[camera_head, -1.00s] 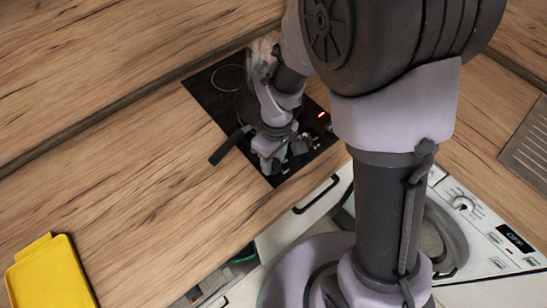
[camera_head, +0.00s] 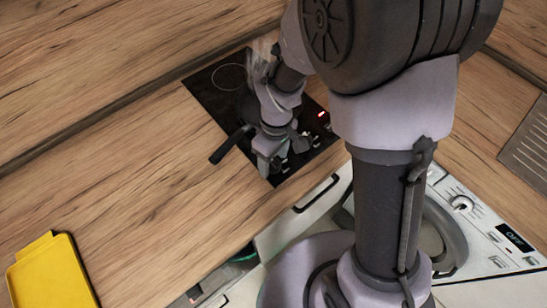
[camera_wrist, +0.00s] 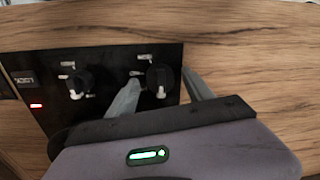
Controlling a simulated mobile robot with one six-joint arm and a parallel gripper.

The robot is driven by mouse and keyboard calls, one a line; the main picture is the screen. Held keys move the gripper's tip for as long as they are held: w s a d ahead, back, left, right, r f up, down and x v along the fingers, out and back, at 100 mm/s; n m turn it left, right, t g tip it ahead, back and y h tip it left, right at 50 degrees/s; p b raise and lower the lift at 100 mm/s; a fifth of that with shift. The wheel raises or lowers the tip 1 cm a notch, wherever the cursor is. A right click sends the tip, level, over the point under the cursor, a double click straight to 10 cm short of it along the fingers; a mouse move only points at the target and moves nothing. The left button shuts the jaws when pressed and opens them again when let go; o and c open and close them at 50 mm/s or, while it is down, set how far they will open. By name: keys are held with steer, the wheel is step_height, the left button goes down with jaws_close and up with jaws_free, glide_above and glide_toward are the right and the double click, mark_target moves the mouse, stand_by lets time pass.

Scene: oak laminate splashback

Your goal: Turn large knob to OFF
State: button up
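Two black knobs with white pointers sit on the black cooktop panel (camera_wrist: 110,62) in the wrist view. The right knob (camera_wrist: 160,74) looks slightly bigger; the left knob (camera_wrist: 76,84) stands clear of my fingers. My gripper (camera_wrist: 161,80) is open, with one finger on each side of the right knob in the picture. I cannot tell whether either finger touches it. White marks sit around both knobs, too small to read. In the head view my gripper (camera_head: 267,168) is low over the cooktop's front edge and partly hides the knobs.
A dark pan with its handle (camera_head: 230,144) pointing left is on the cooktop (camera_head: 205,90). A yellow board (camera_head: 50,274) lies at lower left. An appliance with a dial (camera_head: 462,203) and a display reading OFF (camera_head: 514,237) is at right. The wooden counter between is clear.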

mark_target(276, 160)
step_height(276, 160, up, 17)
steer(key=p, duration=0.6)
steer(key=shift+w+d+r, duration=0.2)
steer(key=shift+w+d, duration=0.15)
steer(key=s+d+r+m+t+y+b, duration=0.1)
steer(key=s+d+r+m+t+b, duration=0.2)
steer(key=s+m, duration=0.9)
steer(key=d+m+t+b, duration=0.1)
steer(key=d+t+b, duration=0.2)
steer(key=b, duration=0.2)
steer(key=shift+m+y+b, duration=0.3)
steer(key=shift+s+a+r, duration=0.1)
